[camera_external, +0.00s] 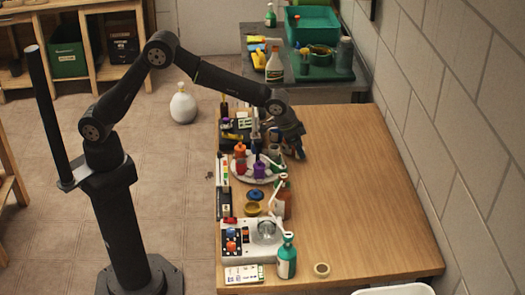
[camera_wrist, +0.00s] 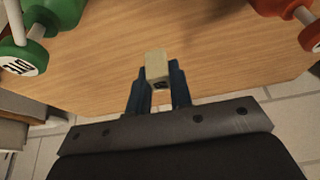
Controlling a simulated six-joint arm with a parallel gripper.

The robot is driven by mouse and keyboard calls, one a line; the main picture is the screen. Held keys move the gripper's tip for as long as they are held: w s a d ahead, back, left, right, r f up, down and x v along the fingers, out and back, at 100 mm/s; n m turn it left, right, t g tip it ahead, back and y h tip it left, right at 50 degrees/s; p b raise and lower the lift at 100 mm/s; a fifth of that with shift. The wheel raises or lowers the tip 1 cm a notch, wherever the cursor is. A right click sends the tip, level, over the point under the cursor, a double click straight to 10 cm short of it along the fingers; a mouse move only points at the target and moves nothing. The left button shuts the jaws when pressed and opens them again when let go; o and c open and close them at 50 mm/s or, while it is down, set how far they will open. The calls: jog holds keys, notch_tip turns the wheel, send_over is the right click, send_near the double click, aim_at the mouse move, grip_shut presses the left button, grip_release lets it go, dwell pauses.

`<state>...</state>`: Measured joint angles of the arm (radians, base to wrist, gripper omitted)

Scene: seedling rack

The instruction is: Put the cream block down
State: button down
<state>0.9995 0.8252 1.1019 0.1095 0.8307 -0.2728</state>
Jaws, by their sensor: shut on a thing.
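The cream block (camera_wrist: 157,65) stands out from between my fingers in the wrist view, with the wooden table top behind it. My gripper (camera_wrist: 158,82) is shut on it, with one blue finger on each side. In the external view my gripper (camera_external: 292,148) is over the left part of the wooden table, near its far end and beside the round tray. I cannot make out the block there. I cannot tell whether the block touches the table.
The round tray (camera_external: 240,179) holds red and purple items. Bottles, including a teal one (camera_external: 287,262), and a control box (camera_external: 232,238) line the left side. The table's right part (camera_external: 360,180) is clear. In the wrist view, green (camera_wrist: 22,57) and orange (camera_wrist: 283,8) objects flank the top.

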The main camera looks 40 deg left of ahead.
aim_at(302, 178)
notch_tip(302, 178, down, 9)
jog(key=shift+f, duration=0.1)
dwell(0.3)
jog(key=shift+f, duration=0.15)
jog(key=c, duration=1.3)
grip_release()
jog(key=shift+s+a+r, duration=0.1)
jog(key=shift+r, duration=0.5)
jog(key=v, duration=1)
jog(key=shift+o, duration=0.5)
jog(key=shift+s+a+r, duration=0.2)
jog(key=shift+r, duration=0.3)
